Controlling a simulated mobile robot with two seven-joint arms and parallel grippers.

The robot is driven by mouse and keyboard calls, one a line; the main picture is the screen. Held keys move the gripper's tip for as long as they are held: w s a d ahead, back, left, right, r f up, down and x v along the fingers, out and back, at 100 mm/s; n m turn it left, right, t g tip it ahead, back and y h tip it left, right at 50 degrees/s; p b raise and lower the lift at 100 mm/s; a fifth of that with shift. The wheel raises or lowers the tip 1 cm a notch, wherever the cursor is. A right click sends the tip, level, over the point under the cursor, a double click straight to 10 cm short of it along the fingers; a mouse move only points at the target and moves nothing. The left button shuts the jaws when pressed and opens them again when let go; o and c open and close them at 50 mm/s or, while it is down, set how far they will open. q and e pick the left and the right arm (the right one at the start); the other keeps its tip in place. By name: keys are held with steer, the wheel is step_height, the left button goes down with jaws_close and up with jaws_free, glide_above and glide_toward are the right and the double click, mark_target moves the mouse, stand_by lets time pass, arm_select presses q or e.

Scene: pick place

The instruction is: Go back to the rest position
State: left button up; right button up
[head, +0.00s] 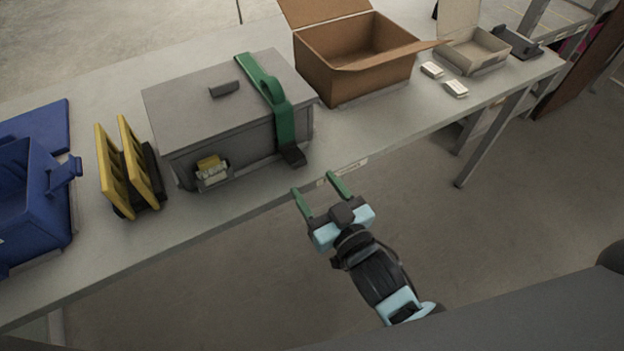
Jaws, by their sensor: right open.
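My right gripper (320,190) has green fingers spread apart with nothing between them. It is in front of the table's front edge, below the grey box in the picture. Its arm comes up from the lower right. My left gripper does not show in the head view.
A long grey table (190,225) crosses the view. On it are a blue bin (32,205), a yellow rack (118,165), a grey lidded box (215,125) with a green strap (284,125), an open cardboard box (350,80) and a small open carton (472,55). The floor before the table is clear.

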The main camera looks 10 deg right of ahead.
stand_by(0.5)
steer(key=s+d+f+m+g+h, duration=0.15)
steer(key=s+d+f+g, duration=0.25)
steer(key=s+f, duration=0.7)
steer(key=s+d+f+g+h, duration=0.2)
steer(key=s+d+f+g, duration=0.2)
steer(key=s+f, duration=0.75)
steer(key=s+d+g, duration=0.3)
steer(key=s, duration=1.2)
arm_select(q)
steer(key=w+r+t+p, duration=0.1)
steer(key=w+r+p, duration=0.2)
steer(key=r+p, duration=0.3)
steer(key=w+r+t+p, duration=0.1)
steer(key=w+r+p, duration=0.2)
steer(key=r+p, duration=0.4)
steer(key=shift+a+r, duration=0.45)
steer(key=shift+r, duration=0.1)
arm_select(e)
steer(key=w+r+t, duration=0.1)
steer(key=w+r, duration=0.2)
steer(key=r, duration=0.4)
steer(key=w+r+t, duration=0.1)
steer(key=w+r, duration=0.2)
steer(key=r, duration=0.4)
steer(key=shift+w+d+r, duration=0.15)
steer(key=shift+w+d, duration=0.15)
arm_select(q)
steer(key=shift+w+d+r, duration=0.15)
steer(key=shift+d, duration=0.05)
